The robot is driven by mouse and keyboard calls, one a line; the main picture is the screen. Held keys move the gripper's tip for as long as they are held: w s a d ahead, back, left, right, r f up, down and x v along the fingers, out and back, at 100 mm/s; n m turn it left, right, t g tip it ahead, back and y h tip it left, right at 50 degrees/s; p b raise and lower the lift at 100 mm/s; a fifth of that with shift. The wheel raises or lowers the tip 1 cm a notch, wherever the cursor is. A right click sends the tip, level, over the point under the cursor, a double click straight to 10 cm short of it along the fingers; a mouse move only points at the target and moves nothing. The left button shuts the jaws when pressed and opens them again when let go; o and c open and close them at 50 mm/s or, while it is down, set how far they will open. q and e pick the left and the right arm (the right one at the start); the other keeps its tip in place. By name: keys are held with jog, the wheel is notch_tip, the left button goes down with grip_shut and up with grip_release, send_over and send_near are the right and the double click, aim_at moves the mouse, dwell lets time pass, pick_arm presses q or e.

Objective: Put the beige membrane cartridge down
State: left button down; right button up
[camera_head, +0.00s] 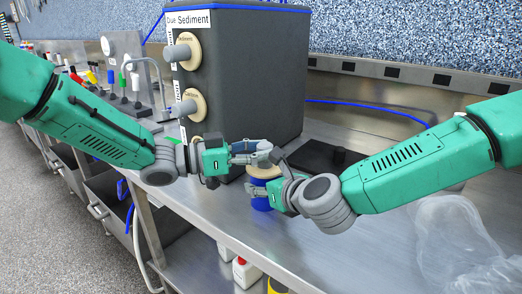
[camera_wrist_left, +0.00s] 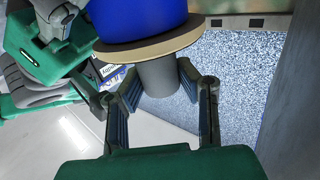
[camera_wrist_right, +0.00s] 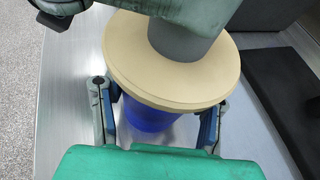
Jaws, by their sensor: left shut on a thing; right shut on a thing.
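The beige membrane cartridge (camera_head: 264,172) has a beige disc flange, a grey stem and a blue body (camera_head: 261,202). It is upright between my two grippers, above the steel bench. My left gripper (camera_head: 258,152) is shut on the grey stem (camera_wrist_left: 158,82), with the flange and blue body beyond it in the left wrist view. My right gripper (camera_head: 277,194) is shut around the blue body below the flange, as the right wrist view (camera_wrist_right: 150,115) shows. The fingers hide part of the cartridge. I cannot tell whether its bottom touches the bench.
A dark box (camera_head: 255,80) labelled "Due Sediment" stands behind, with beige discs and grey stems on its side. A black tray (camera_head: 320,158) lies behind the right arm. A clear plastic bag (camera_head: 455,245) is at right. The bench front (camera_head: 225,228) is bare; bottles stand below.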

pick_arm(q)
jog(key=c, duration=1.2)
grip_release()
jog(key=v, duration=1.2)
pick_arm(e)
jog(key=o, duration=1.2)
pick_arm(q)
jog(key=shift+s, duration=0.1)
pick_arm(e)
jog(key=shift+o, duration=0.2)
